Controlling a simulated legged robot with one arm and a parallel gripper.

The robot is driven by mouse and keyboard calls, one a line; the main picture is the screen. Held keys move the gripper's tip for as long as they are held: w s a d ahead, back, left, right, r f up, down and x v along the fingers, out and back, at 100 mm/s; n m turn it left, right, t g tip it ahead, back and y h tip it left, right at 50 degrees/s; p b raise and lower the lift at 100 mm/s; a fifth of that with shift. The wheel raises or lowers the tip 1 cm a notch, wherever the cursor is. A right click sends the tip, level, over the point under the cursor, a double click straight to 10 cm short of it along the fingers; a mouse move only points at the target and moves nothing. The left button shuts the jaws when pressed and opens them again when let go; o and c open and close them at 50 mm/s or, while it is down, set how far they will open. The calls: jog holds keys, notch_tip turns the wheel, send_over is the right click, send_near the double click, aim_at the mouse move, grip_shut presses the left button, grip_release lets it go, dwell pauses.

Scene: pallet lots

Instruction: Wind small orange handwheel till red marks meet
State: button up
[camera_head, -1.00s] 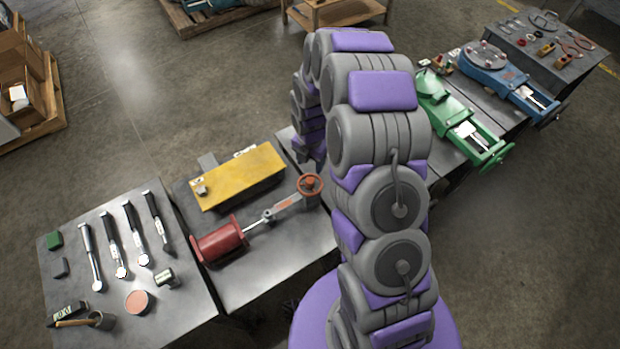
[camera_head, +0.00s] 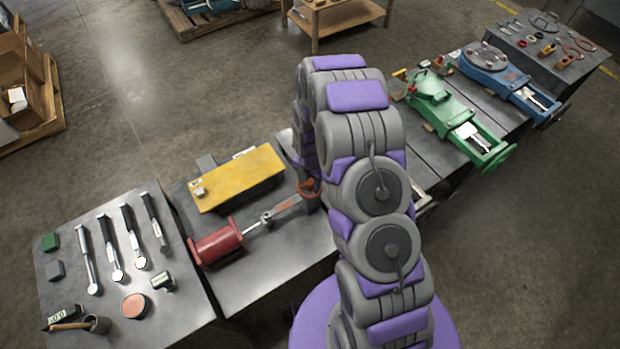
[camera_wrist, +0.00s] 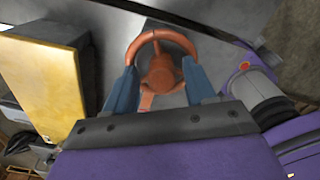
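The small orange handwheel (camera_head: 309,190) sits at the right end of the red cylinder's rod assembly on the middle table; my arm partly covers it in the head view. In the wrist view the handwheel (camera_wrist: 160,60) lies ahead, between the two blue fingers of my gripper (camera_wrist: 160,82). The fingers are spread apart, one on each side of the wheel's lower rim; whether they touch it I cannot tell. The red cylinder (camera_head: 217,246) lies at the left end of the rod. No red marks can be made out.
A yellow box (camera_head: 240,177) stands just behind the rod; it also fills the left of the wrist view (camera_wrist: 45,85). Wrenches and small parts lie on the left table (camera_head: 75,300). A green vise (camera_head: 455,120) and a blue vise (camera_head: 505,80) stand at the right.

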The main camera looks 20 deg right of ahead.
jog(key=c, duration=0.9)
jog(key=shift+c, duration=0.2)
jog(key=shift+m+p, duration=0.3)
jog(key=shift+m, duration=0.1)
